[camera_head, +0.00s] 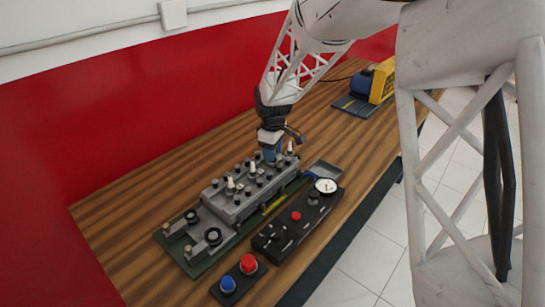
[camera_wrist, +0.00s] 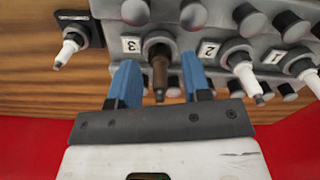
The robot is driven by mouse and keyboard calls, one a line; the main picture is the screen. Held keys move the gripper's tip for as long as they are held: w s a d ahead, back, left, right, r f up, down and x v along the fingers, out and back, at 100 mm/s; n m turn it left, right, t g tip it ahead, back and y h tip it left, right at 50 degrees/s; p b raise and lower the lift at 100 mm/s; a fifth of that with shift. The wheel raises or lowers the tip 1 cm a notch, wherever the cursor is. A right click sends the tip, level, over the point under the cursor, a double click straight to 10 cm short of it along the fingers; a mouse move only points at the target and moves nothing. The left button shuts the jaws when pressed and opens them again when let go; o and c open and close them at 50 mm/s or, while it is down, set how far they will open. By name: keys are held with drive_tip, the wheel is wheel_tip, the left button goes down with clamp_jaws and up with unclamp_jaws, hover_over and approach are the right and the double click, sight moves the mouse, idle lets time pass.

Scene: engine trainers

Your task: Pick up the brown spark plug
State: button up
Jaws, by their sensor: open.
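The brown spark plug (camera_wrist: 158,72) stands in the grey engine block (camera_wrist: 220,14), in the socket beside the label 3 in the wrist view. My gripper (camera_wrist: 160,64) is open, its two blue fingers on either side of the plug with a visible gap at each side. In the head view my gripper (camera_head: 271,152) points down at the far end of the engine block (camera_head: 238,203). There I cannot make out the brown plug; the gripper likely covers it.
White spark plugs sit by labels 2 (camera_wrist: 241,68) and 1 (camera_wrist: 305,70), and in a separate dark holder (camera_wrist: 72,32). In front of the block lie a black gauge panel (camera_head: 285,235) and a button box (camera_head: 238,280). A yellow-and-blue machine (camera_head: 382,80) stands at the back.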

drive_tip(key=shift+c, duration=0.2)
clamp_jaws()
drive_tip(key=shift+r, duration=0.1)
drive_tip(key=shift+r, duration=0.75)
wheel_tip(320, 180, up, 2)
drive_tip(key=shift+r, duration=0.1)
drive_tip(key=s+d+r, duration=0.1)
drive_tip(key=s+d, duration=0.2)
drive_tip(key=s, duration=1.2)
drive_tip(key=shift+s, duration=0.35)
drive_tip(key=shift+r, duration=1.55)
